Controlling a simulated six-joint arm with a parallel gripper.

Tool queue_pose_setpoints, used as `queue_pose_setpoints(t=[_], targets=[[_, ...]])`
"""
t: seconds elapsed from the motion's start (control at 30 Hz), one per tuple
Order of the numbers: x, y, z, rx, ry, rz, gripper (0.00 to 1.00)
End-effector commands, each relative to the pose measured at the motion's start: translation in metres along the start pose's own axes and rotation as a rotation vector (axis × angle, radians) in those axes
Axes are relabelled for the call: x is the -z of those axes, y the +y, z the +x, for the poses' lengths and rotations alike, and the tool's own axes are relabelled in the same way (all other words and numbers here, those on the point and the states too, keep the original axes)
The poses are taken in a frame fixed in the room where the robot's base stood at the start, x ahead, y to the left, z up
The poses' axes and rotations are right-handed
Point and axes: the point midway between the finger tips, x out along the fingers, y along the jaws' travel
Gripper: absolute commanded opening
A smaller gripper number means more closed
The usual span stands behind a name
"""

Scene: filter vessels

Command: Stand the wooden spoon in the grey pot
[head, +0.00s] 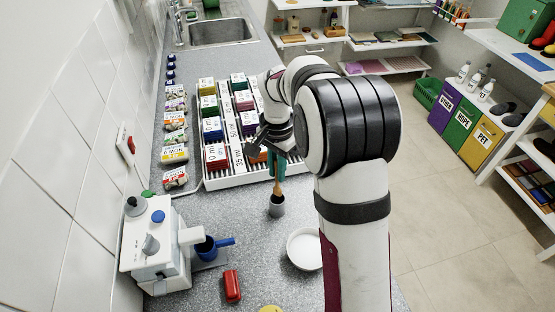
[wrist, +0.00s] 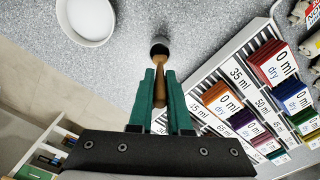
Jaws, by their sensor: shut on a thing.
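The wooden spoon (head: 277,186) is held between the teal fingers of my gripper (head: 278,173), roughly upright. The grey pot (head: 277,208) stands on the speckled counter directly below the fingers. The spoon's lower end meets the pot's mouth in the head view; how deep it reaches is hidden. In the wrist view, my gripper (wrist: 160,75) is shut on the brown spoon (wrist: 159,90), whose far end overlaps the dark opening of the grey pot (wrist: 160,41).
A white dish (head: 304,249) lies right of the pot. A rack (head: 255,176) of coloured, labelled blocks stands behind. A red object (head: 232,286) lies in front. Counter around the pot is clear.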

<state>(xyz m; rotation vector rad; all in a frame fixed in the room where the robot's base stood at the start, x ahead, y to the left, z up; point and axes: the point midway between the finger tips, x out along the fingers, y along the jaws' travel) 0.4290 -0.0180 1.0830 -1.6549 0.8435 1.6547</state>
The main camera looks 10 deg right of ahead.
Motion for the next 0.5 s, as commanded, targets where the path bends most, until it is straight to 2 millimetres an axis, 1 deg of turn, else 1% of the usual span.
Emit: queue_pose_setpoints(t=[0.3, 0.5], targets=[[0.0, 0.0, 0.035, -0.002, -0.001, -0.001, 0.0], [0.0, 0.0, 0.049, -0.001, -0.001, 0.001, 0.0]])
